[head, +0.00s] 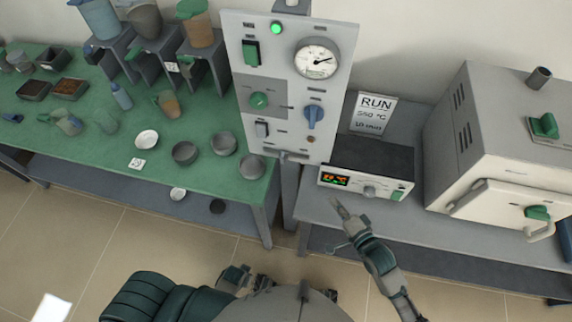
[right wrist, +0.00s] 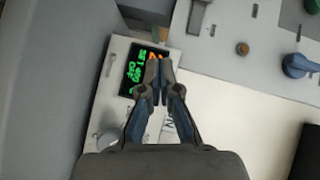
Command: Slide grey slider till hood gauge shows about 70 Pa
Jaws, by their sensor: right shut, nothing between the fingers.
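The hood gauge (head: 317,60) is a round white dial at the upper right of the upright control panel (head: 236,40). Its needle points right and slightly up; the figures are too small to read. A small grey piece that looks like the slider (head: 284,157) sits at the panel's lower edge. A grey bar on the panel (right wrist: 197,16) shows at the top of the right wrist view. My right gripper (head: 340,207) is shut and empty, below and right of the panel. Its fingertips (right wrist: 160,80) appear before the controller display. My left gripper is not visible.
The controller box (head: 368,165) with a lit display stands right of the panel, behind my gripper. A furnace (head: 500,135) is at the right. The green bench (head: 215,195) holds bowls and jugs. A blue knob (head: 313,115) and a green knob (head: 259,100) protrude from the panel.

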